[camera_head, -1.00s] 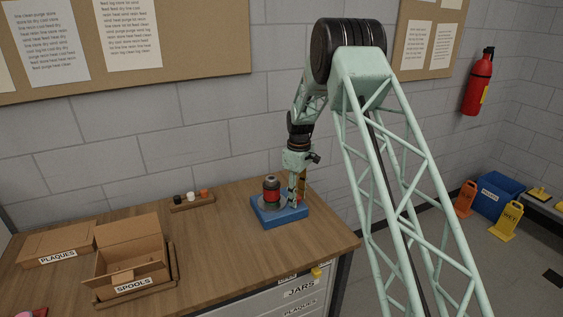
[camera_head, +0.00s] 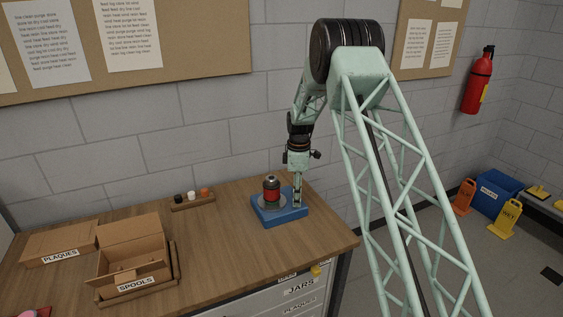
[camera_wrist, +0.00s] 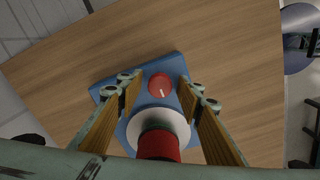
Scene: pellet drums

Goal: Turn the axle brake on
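A blue base (camera_head: 288,218) lies on the wooden table and carries a grey disc with a red and black spool or drum (camera_head: 271,188) upright on it. In the wrist view a red round knob (camera_wrist: 160,84) with a white mark sits on the blue base (camera_wrist: 104,90), in front of the pale disc (camera_wrist: 178,122) and the red drum (camera_wrist: 158,146). My gripper (camera_head: 298,203) points down over the right part of the base. In the wrist view its two wooden-coloured fingers (camera_wrist: 160,92) are apart, one each side of the knob, with nothing between them touching. The knob is hidden in the head view.
A small rack (camera_head: 192,201) with black, white and orange pieces stands behind left of the base. An open SPOOLS box (camera_head: 136,284) and a PLAQUES box (camera_head: 58,258) stand at left. The table's right edge is close to the base.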

